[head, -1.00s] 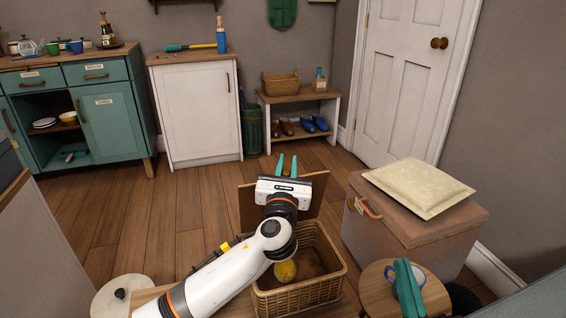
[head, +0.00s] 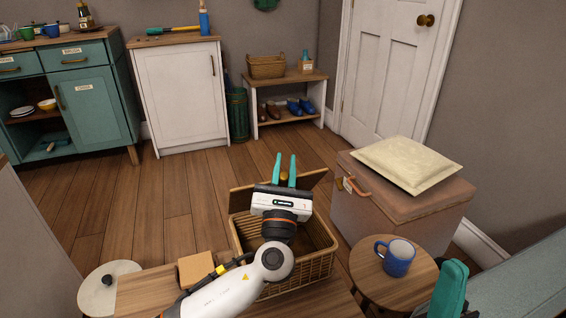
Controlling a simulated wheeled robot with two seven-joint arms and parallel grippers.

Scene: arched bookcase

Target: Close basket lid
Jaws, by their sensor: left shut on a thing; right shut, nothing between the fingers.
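My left gripper (head: 284,170) is at the upper edge of the lid. Its teal fingers are shut on the lid, though the body of the gripper hides most of the contact.
A blue mug (head: 398,258) stands on the round wooden stool (head: 372,284) right of the basket. A chest (head: 365,210) with a cream cushion (head: 408,165) is behind it. A round white lid (head: 98,296) lies at lower left. Floor behind the basket is clear.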

